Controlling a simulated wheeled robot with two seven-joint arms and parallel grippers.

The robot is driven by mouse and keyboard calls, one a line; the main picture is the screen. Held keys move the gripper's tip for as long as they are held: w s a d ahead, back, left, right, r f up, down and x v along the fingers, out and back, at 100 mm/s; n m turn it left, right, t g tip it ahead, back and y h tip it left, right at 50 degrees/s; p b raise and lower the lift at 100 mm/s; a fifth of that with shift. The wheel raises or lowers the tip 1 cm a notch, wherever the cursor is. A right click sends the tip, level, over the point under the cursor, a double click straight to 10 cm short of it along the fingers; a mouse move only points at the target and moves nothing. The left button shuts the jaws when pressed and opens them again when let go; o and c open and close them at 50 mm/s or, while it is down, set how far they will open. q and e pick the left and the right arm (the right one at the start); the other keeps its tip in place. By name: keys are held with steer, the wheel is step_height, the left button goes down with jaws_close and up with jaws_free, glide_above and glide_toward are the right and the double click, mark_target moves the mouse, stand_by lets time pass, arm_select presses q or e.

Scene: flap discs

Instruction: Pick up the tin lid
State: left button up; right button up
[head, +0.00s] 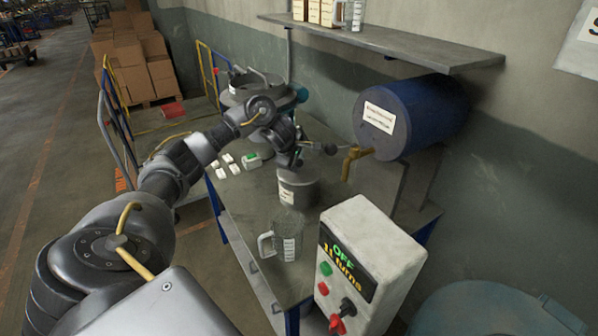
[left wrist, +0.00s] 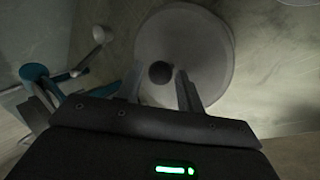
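The tin (head: 297,194) is a grey round can with a pale label, upright on the metal bench in the head view. Its flat grey lid (head: 303,176) is on top. In the left wrist view the lid (left wrist: 205,45) is a pale disc with a dark round knob (left wrist: 160,72). My left gripper (head: 290,160) is above the tin. In the left wrist view its two fingers (left wrist: 159,76) are apart, with the knob showing between their tips. I cannot tell whether they touch it. My right gripper is not in view.
A glass jug (head: 287,242) and a control box (head: 362,268) stand nearer on the bench. A blue drum (head: 420,112) with a brass tap (head: 352,161) is behind, right of the tin. Small white pieces (head: 228,164) lie to the left. A shelf (head: 390,42) overhangs at the back.

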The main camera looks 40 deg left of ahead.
arm_select(q)
steer(key=shift+c, duration=0.5)
steer(key=c, duration=0.7)
jaws_close()
steer(key=shift+r, duration=0.1)
